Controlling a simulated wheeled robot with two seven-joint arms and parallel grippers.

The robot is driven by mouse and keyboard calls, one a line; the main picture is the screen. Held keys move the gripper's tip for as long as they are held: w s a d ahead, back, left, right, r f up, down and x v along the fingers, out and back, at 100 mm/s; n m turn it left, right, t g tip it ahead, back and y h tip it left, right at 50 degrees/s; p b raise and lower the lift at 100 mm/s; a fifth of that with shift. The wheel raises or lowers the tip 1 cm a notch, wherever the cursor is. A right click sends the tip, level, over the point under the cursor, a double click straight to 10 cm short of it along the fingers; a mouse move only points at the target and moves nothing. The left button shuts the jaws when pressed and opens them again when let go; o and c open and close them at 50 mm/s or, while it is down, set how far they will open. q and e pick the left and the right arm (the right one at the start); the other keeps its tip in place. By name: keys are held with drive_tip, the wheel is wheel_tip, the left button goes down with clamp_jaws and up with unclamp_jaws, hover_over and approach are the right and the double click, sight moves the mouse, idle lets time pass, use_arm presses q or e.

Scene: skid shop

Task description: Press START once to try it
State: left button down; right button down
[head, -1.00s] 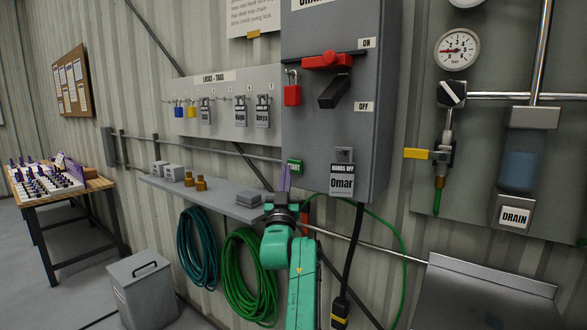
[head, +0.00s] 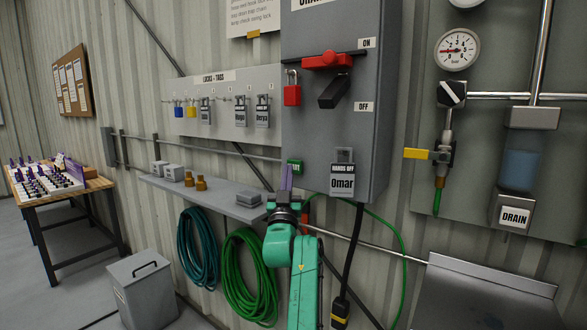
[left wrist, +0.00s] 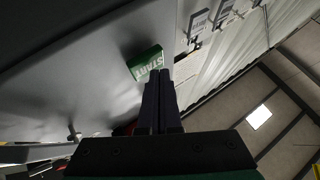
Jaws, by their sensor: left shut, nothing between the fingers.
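The green START button or label (head: 295,167) is low on the front of the grey electrical cabinet (head: 330,140); it also shows in the left wrist view (left wrist: 146,63). My left gripper (head: 286,178) is shut and empty, with its purple fingers pointing up just below and left of START. In the left wrist view its fingertips (left wrist: 158,74) are right at the lower edge of the START piece and partly overlap it; I cannot tell whether they touch. My right gripper is in neither view.
A padlock tagged Omar (head: 342,183) hangs right of START. A red padlock (head: 292,88), a red handle (head: 326,61) and a black switch (head: 334,92) are higher on the cabinet. A shelf (head: 225,203) with small parts is left of my gripper. Green hoses (head: 249,275) hang below.

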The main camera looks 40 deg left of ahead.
use_arm(q)
drive_tip(key=shift+w, duration=0.5)
idle(0.5)
drive_tip(key=shift+s, duration=0.9)
drive_tip(key=s, duration=0.5)
drive_tip(key=shift+d, duration=0.1)
idle(0.8)
